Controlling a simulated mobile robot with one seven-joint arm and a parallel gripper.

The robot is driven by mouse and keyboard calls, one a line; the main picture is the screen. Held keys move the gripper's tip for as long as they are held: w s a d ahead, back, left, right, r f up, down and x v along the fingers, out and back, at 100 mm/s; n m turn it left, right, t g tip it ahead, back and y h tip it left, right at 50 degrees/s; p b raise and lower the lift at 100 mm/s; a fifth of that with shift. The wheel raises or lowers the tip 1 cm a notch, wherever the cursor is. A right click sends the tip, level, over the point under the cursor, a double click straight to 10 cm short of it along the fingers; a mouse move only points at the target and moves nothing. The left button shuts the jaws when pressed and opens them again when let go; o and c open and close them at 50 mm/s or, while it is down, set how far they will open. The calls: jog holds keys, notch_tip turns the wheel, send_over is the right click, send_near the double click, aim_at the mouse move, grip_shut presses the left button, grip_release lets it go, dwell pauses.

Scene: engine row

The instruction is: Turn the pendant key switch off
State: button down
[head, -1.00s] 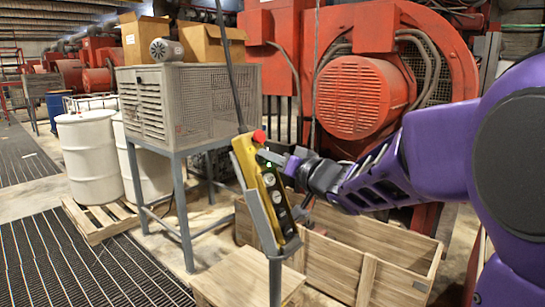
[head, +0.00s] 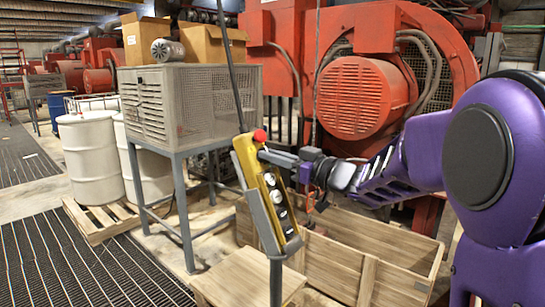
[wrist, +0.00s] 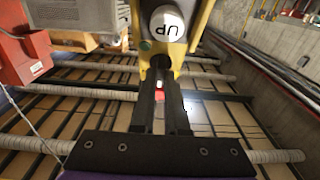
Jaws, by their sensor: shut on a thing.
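The yellow pendant (head: 245,153) stands tilted in a grey post holder, with a red knob (head: 260,136) at its top and round buttons down its face. My gripper (head: 263,155) meets the upper face of the pendant, just below the red knob. In the wrist view the fingertips (wrist: 161,66) are closed together at the pendant, below the white "UP" button (wrist: 167,24). They are shut on the key switch, which they hide, so its position cannot be read. A small red part (wrist: 159,95) shows between the fingers.
An open wooden crate (head: 370,262) lies below and behind the pendant. A mesh-sided cabinet (head: 146,99) on legs stands to the left, and a large red machine (head: 360,97) behind. A cable hangs above the pendant. White drums (head: 90,150) stand far left.

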jog(key=n+g, duration=0.2)
jog(key=n, duration=0.1)
jog(key=n+g+y, duration=0.1)
jog(key=n, duration=0.3)
jog(key=shift+w+d+n+g+y+p, duration=0.1)
jog(key=shift+w+n+g+y+p, duration=0.05)
jog(key=shift+n+g+y+p, duration=0.2)
jog(key=c, duration=0.9)
grip_release()
jog(key=v, duration=1.7)
jog(key=shift+d+r, duration=0.2)
